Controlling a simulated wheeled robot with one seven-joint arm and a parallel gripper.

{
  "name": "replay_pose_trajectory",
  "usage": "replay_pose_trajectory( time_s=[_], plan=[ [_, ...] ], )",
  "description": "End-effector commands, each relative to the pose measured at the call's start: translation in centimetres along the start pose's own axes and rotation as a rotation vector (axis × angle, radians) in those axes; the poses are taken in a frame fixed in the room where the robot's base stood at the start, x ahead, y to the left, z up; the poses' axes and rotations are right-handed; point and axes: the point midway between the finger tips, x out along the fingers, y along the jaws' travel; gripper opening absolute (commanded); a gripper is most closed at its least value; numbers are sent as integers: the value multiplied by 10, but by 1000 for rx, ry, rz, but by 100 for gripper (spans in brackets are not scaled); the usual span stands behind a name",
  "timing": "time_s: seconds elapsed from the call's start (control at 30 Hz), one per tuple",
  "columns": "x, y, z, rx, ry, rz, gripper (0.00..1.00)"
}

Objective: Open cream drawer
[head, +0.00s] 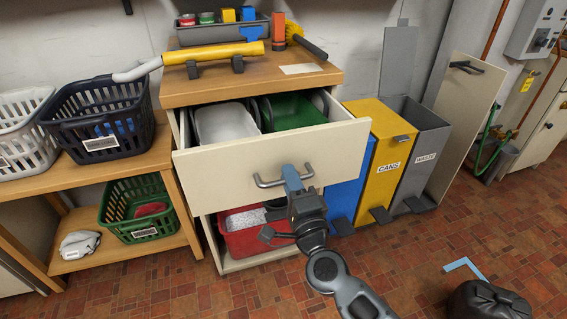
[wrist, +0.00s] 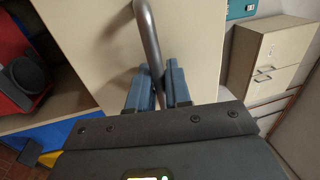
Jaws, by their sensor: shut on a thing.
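The cream drawer (head: 230,168) is pulled well out of its wooden-topped cabinet in the head view. A white tub (head: 226,123) and a green tub (head: 290,112) show inside it. The drawer's grey bar handle (head: 268,183) is on its front. My gripper (head: 291,178) is at the right part of the handle, its blue fingers shut on the bar. In the wrist view the handle (wrist: 148,40) runs down between the two blue fingers (wrist: 158,88), in front of the cream drawer front (wrist: 90,40).
Below the drawer a red tub (head: 245,238) sits in the open cabinet. To the right stand blue, yellow (head: 380,150) and grey bins. A wooden shelf with baskets (head: 100,115) stands left. A black bag-like object (head: 487,300) lies on the tiled floor at the front right.

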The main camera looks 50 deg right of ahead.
Motion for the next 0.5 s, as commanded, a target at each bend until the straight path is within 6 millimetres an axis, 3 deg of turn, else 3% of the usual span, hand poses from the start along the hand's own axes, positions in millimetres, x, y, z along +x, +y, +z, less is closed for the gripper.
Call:
replay_pose_trajectory(
  time_s=[0.2, 0.5],
  plan=[
    [-57, -8, 0, -1, -1, 6, 0],
    [-111, -18, 0, 0, -1, 4, 0]
  ],
)
